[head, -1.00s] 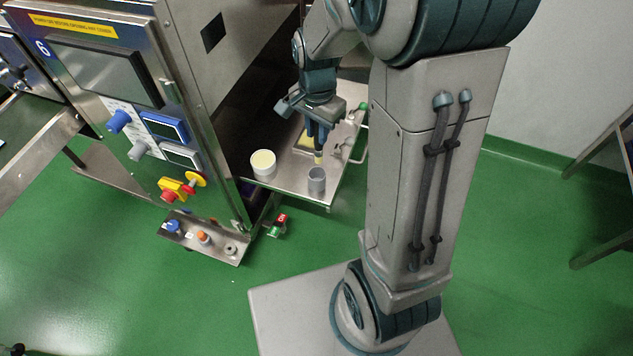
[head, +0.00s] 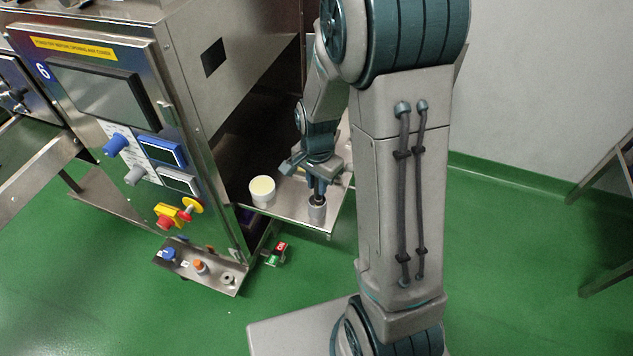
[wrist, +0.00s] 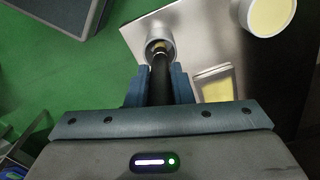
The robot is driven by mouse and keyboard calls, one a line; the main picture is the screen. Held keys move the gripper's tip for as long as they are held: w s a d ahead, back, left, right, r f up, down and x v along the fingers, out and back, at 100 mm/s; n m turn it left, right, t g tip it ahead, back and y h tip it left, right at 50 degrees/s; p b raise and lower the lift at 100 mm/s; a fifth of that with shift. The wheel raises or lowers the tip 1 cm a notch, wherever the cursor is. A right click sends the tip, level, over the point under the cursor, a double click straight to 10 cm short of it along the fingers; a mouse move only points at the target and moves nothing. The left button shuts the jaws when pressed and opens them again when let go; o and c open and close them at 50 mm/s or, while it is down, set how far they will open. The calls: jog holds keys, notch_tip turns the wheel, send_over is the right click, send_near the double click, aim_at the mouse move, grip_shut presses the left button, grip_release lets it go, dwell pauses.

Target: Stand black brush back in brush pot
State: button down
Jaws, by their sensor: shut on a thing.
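My gripper (head: 318,190) is directly above the grey brush pot (head: 316,211), which stands near the front corner of the steel shelf. In the wrist view my gripper (wrist: 158,88) is shut on the dark handle of the black brush (wrist: 159,78). The brush's far end reaches into the mouth of the brush pot (wrist: 152,25), and a pale yellowish part shows inside the rim. In the head view the brush is mostly hidden by the gripper. I cannot tell whether its tip touches the pot's bottom.
A white tub with a pale yellow top (head: 262,189) stands left of the pot on the shelf (head: 290,205). It also shows in the wrist view (wrist: 268,14). A framed yellow pad (wrist: 214,84) lies close by. The machine (head: 130,110) stands at left.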

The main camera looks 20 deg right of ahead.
jog(key=shift+f, duration=0.3)
jog(key=c, duration=1.3)
grip_release()
jog(key=shift+r, duration=0.1)
jog(key=r+p, duration=0.2)
jog(key=r, duration=0.5)
jog(key=r+p, duration=0.1)
jog(key=r, duration=0.5)
jog(key=shift+w+d+r+p, duration=0.15)
jog(key=shift+d+r+p, duration=0.05)
jog(key=shift+r+p, duration=0.2)
jog(key=s+r+n, duration=0.1)
jog(key=s+n, duration=0.2)
jog(key=s, duration=0.1)
jog(key=s+r+n+t, duration=0.1)
jog(key=s+r+n, duration=0.1)
jog(key=s+n, duration=0.2)
jog(key=s+r+n, duration=0.2)
jog(key=s+n, duration=0.1)
jog(key=s, duration=0.3)
jog(key=shift+a+r+n+t, duration=0.1)
jog(key=shift+r+n+t, duration=0.2)
jog(key=shift+n, duration=0.1)
